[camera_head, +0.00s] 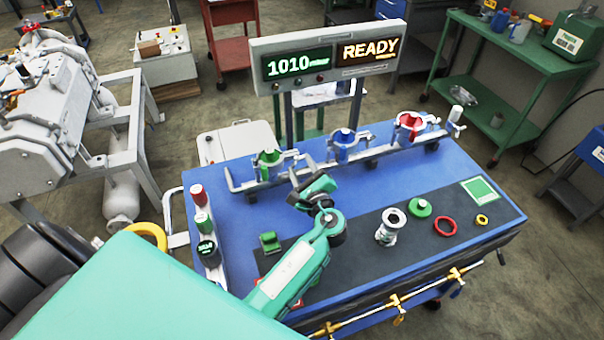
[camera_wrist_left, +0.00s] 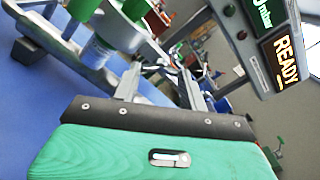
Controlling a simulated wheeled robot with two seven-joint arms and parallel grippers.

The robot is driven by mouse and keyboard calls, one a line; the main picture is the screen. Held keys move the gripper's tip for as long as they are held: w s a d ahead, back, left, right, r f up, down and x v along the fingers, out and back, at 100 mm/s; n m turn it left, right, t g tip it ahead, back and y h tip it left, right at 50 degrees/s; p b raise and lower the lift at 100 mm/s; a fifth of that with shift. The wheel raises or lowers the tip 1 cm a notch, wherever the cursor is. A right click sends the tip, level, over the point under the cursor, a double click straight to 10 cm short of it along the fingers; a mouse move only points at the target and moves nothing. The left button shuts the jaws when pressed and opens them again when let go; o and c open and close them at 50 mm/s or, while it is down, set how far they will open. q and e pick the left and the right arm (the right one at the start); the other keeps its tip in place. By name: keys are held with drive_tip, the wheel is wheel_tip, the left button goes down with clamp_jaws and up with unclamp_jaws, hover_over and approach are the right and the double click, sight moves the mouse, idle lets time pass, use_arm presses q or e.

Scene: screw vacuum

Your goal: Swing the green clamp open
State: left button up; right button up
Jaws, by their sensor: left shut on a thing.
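The green clamp (camera_head: 268,166) is a metal ring with a green part inside, at the left end of the row on the blue table. It also shows in the left wrist view (camera_wrist_left: 122,30), at the upper left. My left gripper (camera_head: 301,170) is at the right side of this clamp, its fingers shut on the clamp's arm or handle. The fingers also show in the left wrist view (camera_wrist_left: 160,75). The exact grip spot is small and partly hidden. My right gripper is not in view.
A blue clamp (camera_head: 346,147) and a red clamp (camera_head: 410,127) stand further right in the row. A display (camera_head: 328,57) reading READY stands behind. Loose parts, including a metal fitting (camera_head: 391,226) and a red ring (camera_head: 445,226), lie on the dark mat (camera_head: 360,265).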

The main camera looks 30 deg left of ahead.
use_arm(q)
drive_tip(key=shift+n+b, duration=0.4)
drive_tip(key=shift+n, duration=0.2)
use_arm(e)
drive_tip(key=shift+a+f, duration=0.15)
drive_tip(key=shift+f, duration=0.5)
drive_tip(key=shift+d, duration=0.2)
